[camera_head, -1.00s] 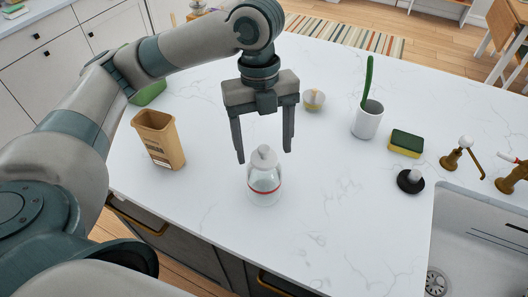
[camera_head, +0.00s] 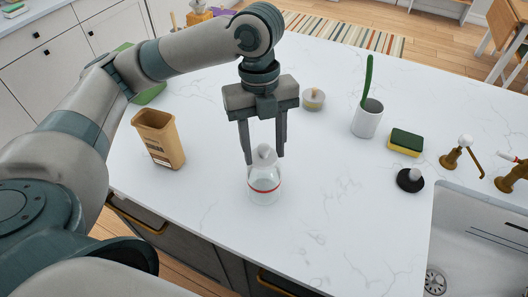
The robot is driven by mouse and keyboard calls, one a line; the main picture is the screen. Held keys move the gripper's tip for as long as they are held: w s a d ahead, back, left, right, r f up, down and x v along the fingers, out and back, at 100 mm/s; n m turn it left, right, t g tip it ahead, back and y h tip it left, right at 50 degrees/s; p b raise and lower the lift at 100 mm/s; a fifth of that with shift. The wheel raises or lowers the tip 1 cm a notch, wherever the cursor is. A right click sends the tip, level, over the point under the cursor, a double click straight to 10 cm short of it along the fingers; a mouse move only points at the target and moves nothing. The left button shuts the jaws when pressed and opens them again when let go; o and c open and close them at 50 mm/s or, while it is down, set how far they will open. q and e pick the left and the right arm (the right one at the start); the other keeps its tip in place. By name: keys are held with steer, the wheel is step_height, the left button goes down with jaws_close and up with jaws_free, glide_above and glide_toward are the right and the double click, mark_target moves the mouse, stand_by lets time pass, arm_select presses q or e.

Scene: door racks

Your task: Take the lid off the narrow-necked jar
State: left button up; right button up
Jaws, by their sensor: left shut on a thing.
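The narrow-necked jar (camera_head: 264,190) is clear glass with a red band and stands upright on the white counter. Its pale grey rounded lid (camera_head: 264,152) sits on top of the neck. My left gripper (camera_head: 265,160) points down from above, with one finger on each side of the lid, and is shut on it. The lid still appears seated on the jar. My right gripper is not in view.
A tan carton (camera_head: 159,138) stands to the left. A small lidded bowl (camera_head: 313,100) is behind the jar. A white cup with a green brush (camera_head: 367,119), a sponge (camera_head: 405,143) and a black stopper (camera_head: 410,180) lie to the right, near the sink (camera_head: 480,240). The counter in front is clear.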

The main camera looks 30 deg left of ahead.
mark_target(265, 149)
arm_select(q)
steer(key=shift+r, duration=0.9)
step_height(265, 149, up, 2)
steer(key=shift+r+b, duration=0.2)
steer(key=shift+b, duration=0.35)
steer(key=s+d+r+b, duration=0.1)
steer(key=s+d+r, duration=0.3)
steer(key=s, duration=0.6)
step_height(265, 149, up, 3)
steer(key=shift+s+d+f, duration=0.1)
steer(key=shift+s+d, duration=0.1)
steer(key=shift+s, duration=0.2)
